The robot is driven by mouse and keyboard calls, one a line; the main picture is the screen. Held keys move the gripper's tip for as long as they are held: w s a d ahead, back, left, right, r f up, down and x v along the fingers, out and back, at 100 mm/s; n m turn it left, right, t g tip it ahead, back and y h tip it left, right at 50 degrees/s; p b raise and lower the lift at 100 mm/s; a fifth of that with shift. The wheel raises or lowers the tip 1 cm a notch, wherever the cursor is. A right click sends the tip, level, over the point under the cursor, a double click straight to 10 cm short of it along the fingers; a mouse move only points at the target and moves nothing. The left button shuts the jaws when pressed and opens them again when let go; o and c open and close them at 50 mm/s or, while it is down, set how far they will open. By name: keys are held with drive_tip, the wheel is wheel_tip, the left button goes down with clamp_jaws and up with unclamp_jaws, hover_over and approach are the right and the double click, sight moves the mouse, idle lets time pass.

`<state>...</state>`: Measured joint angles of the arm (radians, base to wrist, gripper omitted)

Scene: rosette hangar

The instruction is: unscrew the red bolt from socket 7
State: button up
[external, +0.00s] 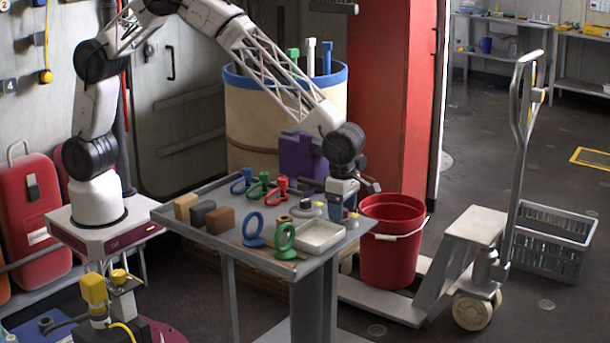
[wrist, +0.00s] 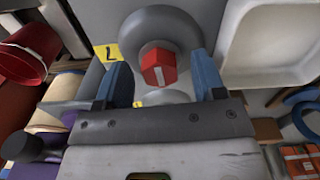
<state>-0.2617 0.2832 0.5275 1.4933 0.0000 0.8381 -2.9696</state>
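The red bolt (wrist: 158,68) has a hexagonal head with a pale stripe and sits in a grey round socket (wrist: 183,20) in the wrist view. A yellow label (wrist: 106,52) beside the socket bears a mark like an upside-down 7. My gripper (wrist: 161,76) is open, with one blue finger on each side of the bolt head and visible gaps between. I cannot tell how deep the fingers reach along the bolt. In the external view my gripper (external: 345,214) points down at the table's right part and mostly hides the bolt and socket.
A pale shallow tray (external: 319,236) lies close to my gripper. Several coloured ring-handled pieces, such as a blue one (external: 254,231), stand on the grey table (external: 230,258). Three blocks lie at its left. A red bucket (external: 392,245) stands right of the table.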

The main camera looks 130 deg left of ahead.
drive_tip(key=shift+r, duration=0.1)
drive_tip(key=shift+r, duration=1.95)
drive_tip(key=m, duration=0.5)
drive_tip(key=shift+m, duration=0.4)
drive_tip(key=m, duration=1.7)
drive_tip(key=shift+m, duration=0.6)
